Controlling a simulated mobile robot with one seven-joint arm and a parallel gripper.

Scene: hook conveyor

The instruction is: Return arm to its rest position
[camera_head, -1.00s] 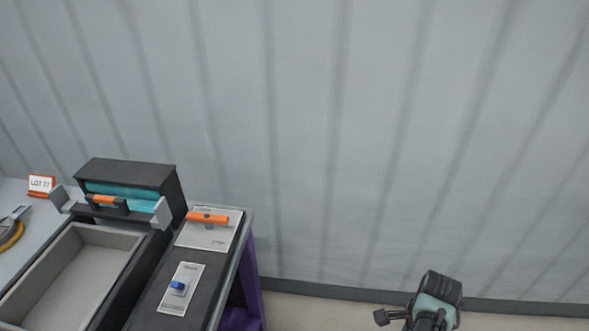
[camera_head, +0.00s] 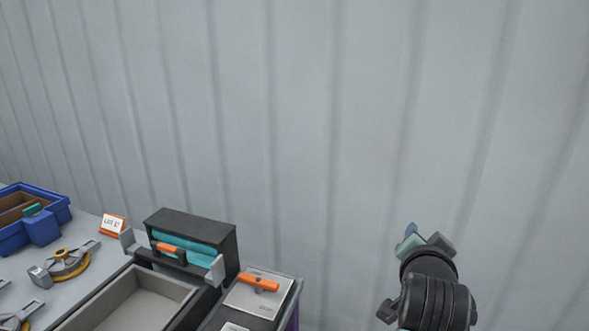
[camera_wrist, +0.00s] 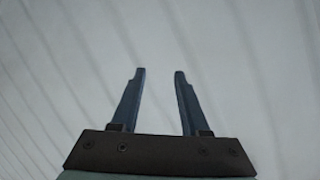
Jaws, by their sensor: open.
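My gripper (camera_wrist: 158,75) shows in the wrist view with its two dark fingers apart and nothing between them. Behind the fingers is only the pale ribbed wall. In the head view my gripper (camera_head: 424,240) is at the lower right, in front of the wall and well to the right of the bench. It touches nothing that I can see. Most of my arm lies below the picture and is hidden.
At the lower left stands a grey bench with a grey tray (camera_head: 130,300), a black box with teal rolls (camera_head: 187,245), an orange-handled panel (camera_head: 258,290), a lot sign (camera_head: 113,224), a blue bin (camera_head: 40,232) and hook-like parts (camera_head: 68,264). Free room surrounds my gripper.

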